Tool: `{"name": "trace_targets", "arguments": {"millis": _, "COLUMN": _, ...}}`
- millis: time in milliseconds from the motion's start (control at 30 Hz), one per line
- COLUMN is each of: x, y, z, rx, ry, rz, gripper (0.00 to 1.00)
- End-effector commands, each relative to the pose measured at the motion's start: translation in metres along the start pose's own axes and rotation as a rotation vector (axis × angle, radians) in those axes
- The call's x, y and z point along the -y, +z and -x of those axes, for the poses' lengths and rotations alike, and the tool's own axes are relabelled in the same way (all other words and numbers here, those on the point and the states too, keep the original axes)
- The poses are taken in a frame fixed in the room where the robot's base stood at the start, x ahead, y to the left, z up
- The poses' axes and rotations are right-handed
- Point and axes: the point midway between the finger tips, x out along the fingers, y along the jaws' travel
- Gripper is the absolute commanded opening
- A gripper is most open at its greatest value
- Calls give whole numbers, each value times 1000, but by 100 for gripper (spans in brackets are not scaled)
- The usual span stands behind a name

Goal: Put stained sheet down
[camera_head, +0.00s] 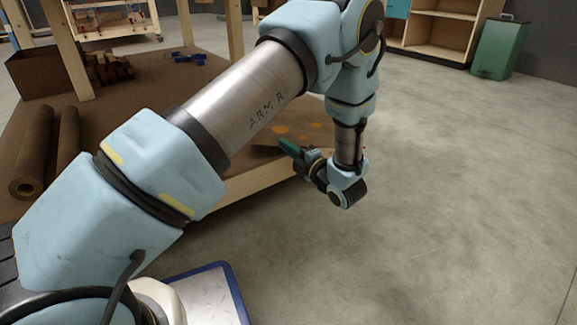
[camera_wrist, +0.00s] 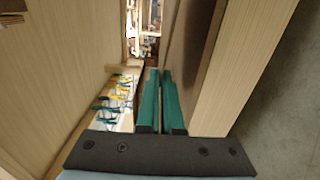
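The stained sheet (camera_head: 302,127) is brown with orange spots. In the head view it is at the right front part of a low brown deck, partly hidden behind my arm. My gripper (camera_head: 288,146) has green fingers, which reach in low over the deck's front edge, close to the sheet's near side. In the wrist view the two fingers of my gripper (camera_wrist: 162,100) are close together with a narrow gap.
The brown deck (camera_head: 150,85) has a pale wooden front edge, also in the wrist view (camera_wrist: 250,60), close beside my fingers. Brown rolls (camera_head: 30,150) lie at its left, and a blue item (camera_head: 188,58) further back. Wooden posts (camera_head: 67,50) rise from it. Concrete floor (camera_head: 440,170) is clear at right.

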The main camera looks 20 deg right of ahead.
Motion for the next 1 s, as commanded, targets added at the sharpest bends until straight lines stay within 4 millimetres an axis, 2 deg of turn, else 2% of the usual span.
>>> {"name": "trace_targets", "arguments": {"millis": 333, "x": 50, "y": 0, "z": 0, "rx": 1, "ry": 1, "rz": 1, "gripper": 0}}
{"name": "trace_targets", "arguments": {"millis": 767, "x": 55, "y": 0, "z": 0, "rx": 0, "ry": 1, "rz": 2, "gripper": 0}}
{"name": "trace_targets", "arguments": {"millis": 800, "x": 54, "y": 0, "z": 0, "rx": 0, "ry": 0, "rz": 2, "gripper": 6}}
{"name": "trace_targets", "arguments": {"millis": 1000, "x": 54, "y": 0, "z": 0, "rx": 0, "ry": 0, "rz": 2, "gripper": 29}}
